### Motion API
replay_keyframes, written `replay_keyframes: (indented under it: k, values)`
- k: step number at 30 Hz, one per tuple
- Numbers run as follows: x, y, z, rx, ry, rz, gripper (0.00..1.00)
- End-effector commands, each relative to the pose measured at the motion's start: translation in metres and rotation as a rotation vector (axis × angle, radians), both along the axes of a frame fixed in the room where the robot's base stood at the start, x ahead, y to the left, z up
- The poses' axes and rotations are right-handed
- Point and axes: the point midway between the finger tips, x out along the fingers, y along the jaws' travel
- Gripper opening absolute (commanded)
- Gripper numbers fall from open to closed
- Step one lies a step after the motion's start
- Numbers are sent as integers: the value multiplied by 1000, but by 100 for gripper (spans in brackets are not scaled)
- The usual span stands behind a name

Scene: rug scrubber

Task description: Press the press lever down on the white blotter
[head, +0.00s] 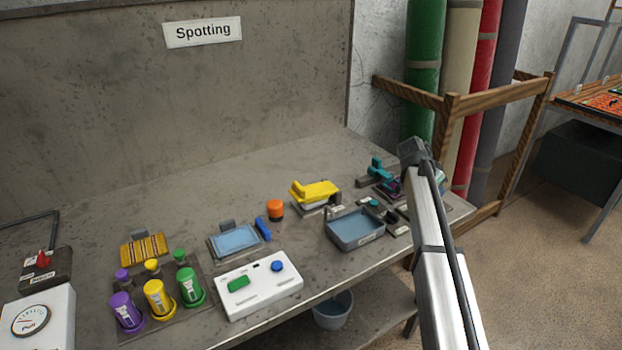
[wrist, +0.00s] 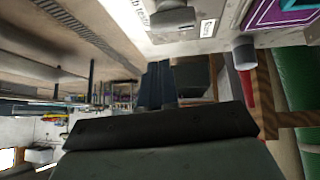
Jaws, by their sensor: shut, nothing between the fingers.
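A yellow press lever (head: 318,190) sits raised over a pale whitish pad (head: 313,209) at mid-table in the head view. This looks like the white blotter, though its pad is mostly hidden under the lever. In the head view my arm comes up at the right and its end is by the table's right part, to the right of the yellow lever and apart from it. My gripper's fingers (wrist: 158,72) show dark and together in the wrist view, with nothing between them. The yellow lever cannot be made out in the wrist view.
A blue basin (head: 355,229) stands in front of the lever, an orange-topped pot (head: 275,209) to its left. A teal lever-like device (head: 377,174) and small items crowd the right, near my arm. A white control box (head: 258,287) is front left. Behind the yellow lever the table is clear.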

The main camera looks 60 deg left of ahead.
Motion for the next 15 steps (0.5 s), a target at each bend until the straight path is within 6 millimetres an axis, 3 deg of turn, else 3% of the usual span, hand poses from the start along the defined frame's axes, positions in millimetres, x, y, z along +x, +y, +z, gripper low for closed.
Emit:
replay_keyframes:
  k: [1,6,15]
  values:
    - [-23,26,10,7,-1,11,0]
    - [-98,88,39,28,4,31,0]
    - [-245,177,90,59,14,62,0]
